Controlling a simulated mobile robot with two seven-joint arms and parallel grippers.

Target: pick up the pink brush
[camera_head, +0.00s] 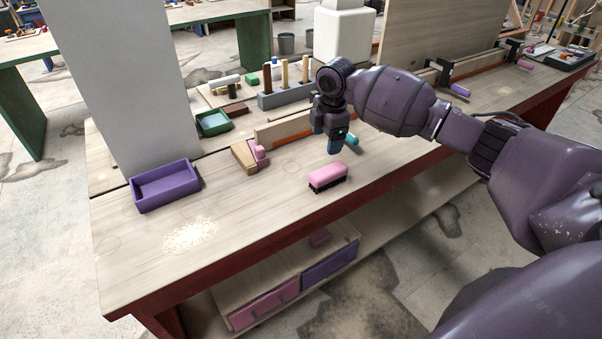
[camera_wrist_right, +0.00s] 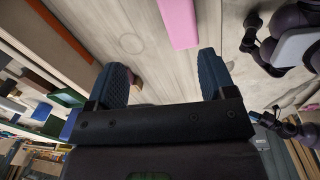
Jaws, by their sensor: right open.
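The pink brush (camera_head: 328,176) lies on the wooden workbench (camera_head: 240,225) near its front edge, pink block up and dark bristles down. My right gripper (camera_head: 335,140) is above the bench, just behind the brush and apart from it. In the right wrist view the gripper (camera_wrist_right: 165,80) is open, with its two blue fingers spread and nothing between them. The brush (camera_wrist_right: 179,20) shows there beyond the fingertips, partly cut off by the top edge. My left gripper is not seen in the head view.
A purple tray (camera_head: 166,186) sits at the left of the bench, with sawdust (camera_head: 189,235) in front. A wooden block with a pink part (camera_head: 250,155) lies left of the gripper. A tool holder (camera_head: 287,96) and a green tray (camera_head: 213,123) stand behind. Bench around the brush is clear.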

